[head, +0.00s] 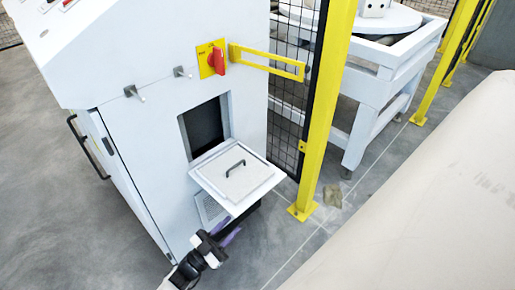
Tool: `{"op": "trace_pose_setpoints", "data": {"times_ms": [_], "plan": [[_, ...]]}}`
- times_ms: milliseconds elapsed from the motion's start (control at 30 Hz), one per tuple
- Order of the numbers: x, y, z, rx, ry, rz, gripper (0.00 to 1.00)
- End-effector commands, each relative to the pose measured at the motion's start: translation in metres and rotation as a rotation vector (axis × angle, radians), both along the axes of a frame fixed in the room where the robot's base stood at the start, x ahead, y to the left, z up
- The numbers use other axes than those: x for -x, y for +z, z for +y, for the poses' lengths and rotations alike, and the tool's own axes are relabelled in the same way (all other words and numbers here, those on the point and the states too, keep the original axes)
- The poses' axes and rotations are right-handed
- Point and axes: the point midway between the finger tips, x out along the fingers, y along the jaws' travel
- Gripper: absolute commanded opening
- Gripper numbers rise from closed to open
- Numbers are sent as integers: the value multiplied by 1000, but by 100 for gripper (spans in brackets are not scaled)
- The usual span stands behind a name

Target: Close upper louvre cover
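The upper louvre cover (227,187) is a white square panel with a dark bar handle (235,167). In the head view it stands open, sticking outward from the lower edge of a dark rectangular opening (205,128) in the white cabinet (155,150). My gripper (230,236) is low in front of the cabinet, below the cover's outer edge. Its fingertips are small and partly hidden by the cover, so I cannot tell whether they touch its underside or are open or shut.
A lower louvre grille (207,208) shows beneath the cover. A red switch (216,60) and yellow bracket (270,62) sit above the opening. A yellow fence post (323,110) stands right of the cabinet. A large beige surface (430,210) fills the lower right.

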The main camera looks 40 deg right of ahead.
Motion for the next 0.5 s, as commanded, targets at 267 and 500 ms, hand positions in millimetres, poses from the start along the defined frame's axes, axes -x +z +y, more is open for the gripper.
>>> {"op": "trace_pose_setpoints", "data": {"times_ms": [267,500], "plan": [[2,23,-52,5,-5,-1,30],[1,41,-95,5,-3,-1,30]]}}
